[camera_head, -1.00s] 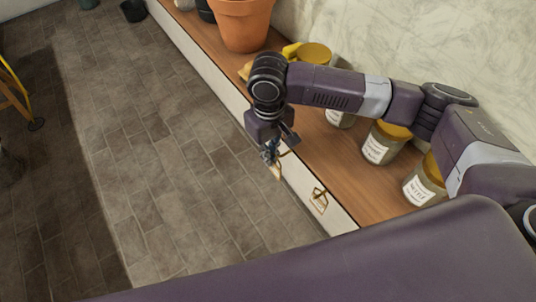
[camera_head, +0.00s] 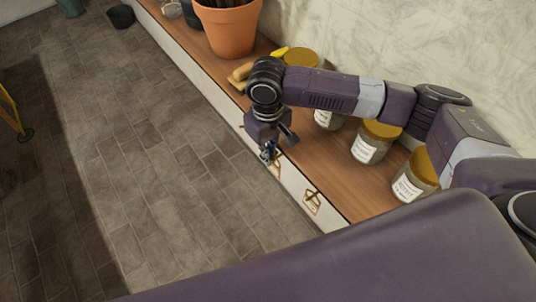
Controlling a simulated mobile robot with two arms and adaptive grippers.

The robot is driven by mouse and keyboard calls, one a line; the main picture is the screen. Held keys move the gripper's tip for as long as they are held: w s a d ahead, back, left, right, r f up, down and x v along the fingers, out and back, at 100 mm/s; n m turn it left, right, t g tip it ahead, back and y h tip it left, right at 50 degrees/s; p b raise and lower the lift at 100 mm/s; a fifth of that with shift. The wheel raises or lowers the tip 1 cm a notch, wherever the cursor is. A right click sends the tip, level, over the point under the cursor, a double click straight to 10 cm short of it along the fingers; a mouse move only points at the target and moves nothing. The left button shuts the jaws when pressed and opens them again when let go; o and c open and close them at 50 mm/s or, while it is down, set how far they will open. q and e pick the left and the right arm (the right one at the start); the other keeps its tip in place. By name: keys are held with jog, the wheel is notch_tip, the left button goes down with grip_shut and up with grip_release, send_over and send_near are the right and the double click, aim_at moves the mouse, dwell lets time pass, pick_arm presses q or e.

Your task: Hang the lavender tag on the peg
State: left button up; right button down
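My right gripper (camera_head: 269,154) points down at the front edge of the wooden shelf, beside a small pale tag (camera_head: 279,171) against the white front face. The gripper partly covers this tag and its peg. I cannot tell whether the fingers are open or hold the tag. Another small tag (camera_head: 312,206) hangs from a brass-coloured peg (camera_head: 313,196) on the same face, to the right. The writing on both tags is too small to read, so I cannot tell which is lavender. My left gripper is not in view.
On the shelf (camera_head: 330,186) stand several yellow-lidded labelled jars (camera_head: 369,145), under and behind my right arm. A terracotta pot (camera_head: 229,30) and a wooden brush-like item (camera_head: 239,76) are farther left. The tiled floor (camera_head: 170,170) in front is clear. A dark bucket (camera_head: 121,16) stands far off.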

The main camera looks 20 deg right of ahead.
jog(key=shift+d+f, duration=0.1)
dwell(0.3)
jog(key=shift+w+d+f+p, duration=0.15)
jog(key=shift+d+f+p, duration=0.1)
jog(key=shift+d+p, duration=0.1)
dwell(0.3)
jog(key=shift+d+f+p, duration=0.2)
jog(key=shift+d+p, duration=0.05)
jog(key=shift+p, duration=0.15)
